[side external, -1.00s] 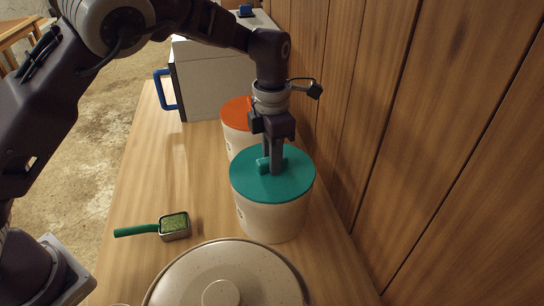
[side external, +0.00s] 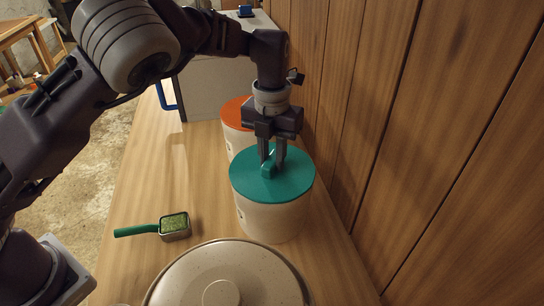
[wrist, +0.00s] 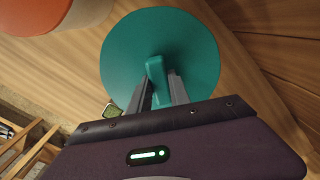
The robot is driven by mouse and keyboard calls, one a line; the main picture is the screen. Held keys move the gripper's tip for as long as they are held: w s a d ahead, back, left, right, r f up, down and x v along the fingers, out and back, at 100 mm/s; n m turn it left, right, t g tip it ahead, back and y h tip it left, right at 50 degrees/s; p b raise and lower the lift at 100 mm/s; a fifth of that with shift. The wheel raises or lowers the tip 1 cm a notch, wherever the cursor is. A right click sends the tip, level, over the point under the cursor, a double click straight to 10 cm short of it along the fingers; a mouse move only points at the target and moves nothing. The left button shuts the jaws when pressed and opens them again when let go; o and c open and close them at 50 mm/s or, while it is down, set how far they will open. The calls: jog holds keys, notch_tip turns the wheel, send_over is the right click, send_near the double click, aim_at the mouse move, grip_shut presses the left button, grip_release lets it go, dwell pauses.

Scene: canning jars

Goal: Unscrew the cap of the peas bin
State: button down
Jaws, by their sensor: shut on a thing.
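A cream bin (side external: 272,222) with a teal cap (side external: 296,180) stands on the counter; I cannot read any label saying which bin holds peas. The cap sits level on the bin and has a raised bar handle (side external: 268,171) across its middle. My gripper (side external: 272,161) points straight down and is shut on this handle, one finger on each side. In the wrist view, the teal cap (wrist: 125,48) fills the upper middle and the handle (wrist: 155,66) runs between the fingers. The bin's body is hidden under the cap there.
An orange-capped bin (side external: 236,112) stands close behind. A green-handled scoop (side external: 174,226) of green stuff lies to the left, and a large round lid (side external: 205,275) is in front. A wooden wall (side external: 370,130) rises close on the right.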

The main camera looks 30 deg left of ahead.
jog(key=n, duration=0.2)
jog(key=shift+s+a+f+n, duration=0.1)
jog(key=shift+a+f+n, duration=0.1)
jog(key=shift+f+n, duration=0.15)
jog(key=shift+d+r+n, duration=0.15)
jog(key=shift+r+n, duration=0.05)
jog(key=shift+n, duration=0.25)
jog(key=c, duration=1.1)
grip_release()
jog(key=shift+c, duration=0.2)
jog(key=shift+r, duration=0.1)
